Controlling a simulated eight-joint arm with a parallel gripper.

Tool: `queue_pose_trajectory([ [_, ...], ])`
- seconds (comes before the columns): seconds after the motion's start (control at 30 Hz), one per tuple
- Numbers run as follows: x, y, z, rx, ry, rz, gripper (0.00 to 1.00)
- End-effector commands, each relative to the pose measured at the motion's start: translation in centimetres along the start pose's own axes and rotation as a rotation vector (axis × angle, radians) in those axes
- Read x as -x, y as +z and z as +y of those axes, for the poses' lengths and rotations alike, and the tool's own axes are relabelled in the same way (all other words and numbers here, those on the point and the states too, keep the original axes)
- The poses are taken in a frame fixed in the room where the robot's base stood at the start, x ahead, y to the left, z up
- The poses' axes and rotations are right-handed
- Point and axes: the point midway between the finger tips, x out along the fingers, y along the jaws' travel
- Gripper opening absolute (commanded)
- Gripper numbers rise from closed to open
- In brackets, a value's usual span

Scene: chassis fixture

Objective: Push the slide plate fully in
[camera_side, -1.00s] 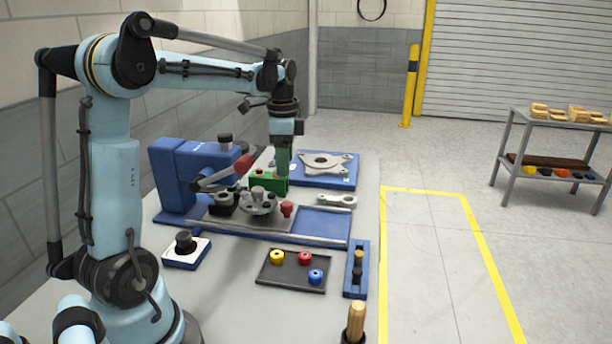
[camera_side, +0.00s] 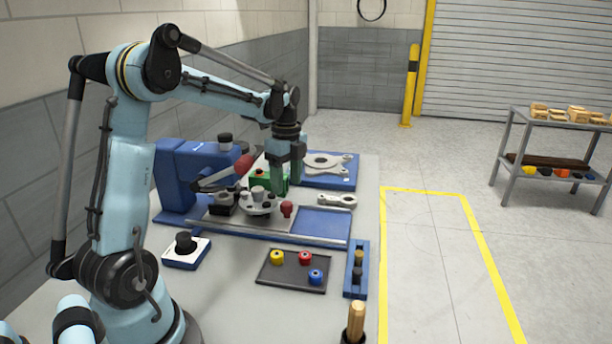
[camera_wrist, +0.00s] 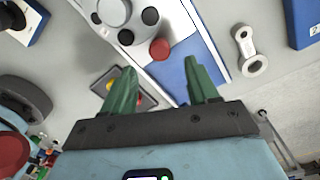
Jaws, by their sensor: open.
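The slide plate (camera_side: 273,222) is a grey plate in the blue fixture base (camera_side: 322,222); bare blue bed shows to its right. It carries a round hub with pegs (camera_side: 258,203). A red knob (camera_side: 287,208) stands at its right end and shows in the wrist view (camera_wrist: 160,49). My gripper (camera_side: 288,180) is open and empty, above and behind the knob in the side view. In the wrist view its green fingers (camera_wrist: 161,67) are spread apart, with the knob beyond the tips, between them in the picture. No contact with the knob shows.
A blue machine body (camera_side: 178,178) stands left of the plate and a green block (camera_side: 264,181) behind it. A grey link (camera_side: 337,200) lies to the right. A dark tray (camera_side: 291,272) with coloured rings and a black-knobbed box (camera_side: 186,250) are in front.

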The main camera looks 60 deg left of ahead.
Motion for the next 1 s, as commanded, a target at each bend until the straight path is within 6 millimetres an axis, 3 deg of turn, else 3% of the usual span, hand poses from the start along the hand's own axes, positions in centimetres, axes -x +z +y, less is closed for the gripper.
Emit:
queue_pose_trajectory([
  [0.2,-3.6,0.0,0.0,0.001,0.000,0.000,0.59],
  [0.4,-5.7,0.0,0.0,0.001,0.000,0.000,0.59],
  [0.8,-6.3,0.0,0.0,0.001,0.000,0.000,0.59],
  [1.0,-6.3,0.0,0.0,0.001,0.000,0.000,0.30],
])
